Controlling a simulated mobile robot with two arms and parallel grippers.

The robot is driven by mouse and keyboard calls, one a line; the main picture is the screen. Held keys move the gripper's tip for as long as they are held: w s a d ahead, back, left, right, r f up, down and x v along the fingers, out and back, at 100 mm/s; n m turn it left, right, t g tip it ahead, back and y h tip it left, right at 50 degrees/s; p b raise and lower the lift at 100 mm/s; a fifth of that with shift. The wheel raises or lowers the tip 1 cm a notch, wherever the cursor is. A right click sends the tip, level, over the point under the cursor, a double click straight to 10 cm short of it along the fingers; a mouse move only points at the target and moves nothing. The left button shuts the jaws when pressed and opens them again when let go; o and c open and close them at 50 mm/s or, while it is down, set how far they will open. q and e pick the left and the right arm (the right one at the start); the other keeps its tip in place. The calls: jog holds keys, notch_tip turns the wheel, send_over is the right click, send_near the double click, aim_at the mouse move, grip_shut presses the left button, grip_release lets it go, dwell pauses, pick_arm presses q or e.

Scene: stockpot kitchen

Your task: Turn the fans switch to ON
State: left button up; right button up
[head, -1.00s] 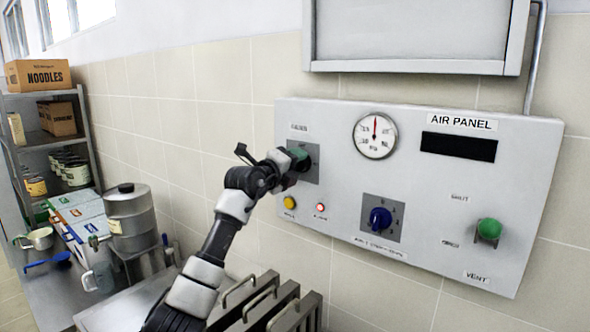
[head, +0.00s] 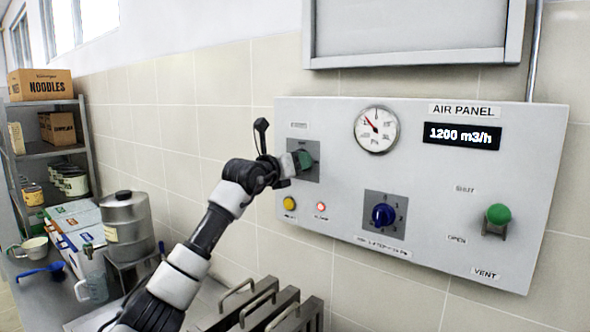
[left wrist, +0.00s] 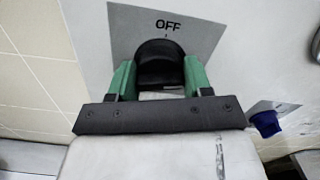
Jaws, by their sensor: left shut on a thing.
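The fans switch is a black rotary knob (left wrist: 160,60) on a grey plate (left wrist: 125,22), at the upper left of the air panel (head: 335,120). The word OFF is printed on the plate above the knob in the left wrist view. My left gripper (head: 304,160) is shut on the knob, with its green fingers (left wrist: 160,80) on either side. In the head view the gripper hides most of the knob, and the ON mark is not visible. The panel's display (head: 461,135) reads 1200 m3/h. My right gripper is not in view.
A round gauge (head: 377,130), a blue knob (head: 383,215), a green knob (head: 498,214), a yellow button (head: 289,203) and a red lamp (head: 321,207) are on the panel. Below are upright metal racks (head: 285,308). A metal canister (head: 127,222) stands at the left.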

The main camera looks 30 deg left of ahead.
pick_arm(q)
jog(key=shift+f+m+b, duration=0.2)
jog(key=shift+m+b, duration=0.3)
jog(key=shift+m, duration=1)
jog(key=o, duration=0.9)
jog(key=shift+c, duration=0.2)
jog(key=shift+r, duration=0.15)
jog(key=s+b, duration=0.6)
jog(key=s, duration=0.4)
jog(key=shift+s+a, duration=0.4)
jog(key=shift+a, duration=0.05)
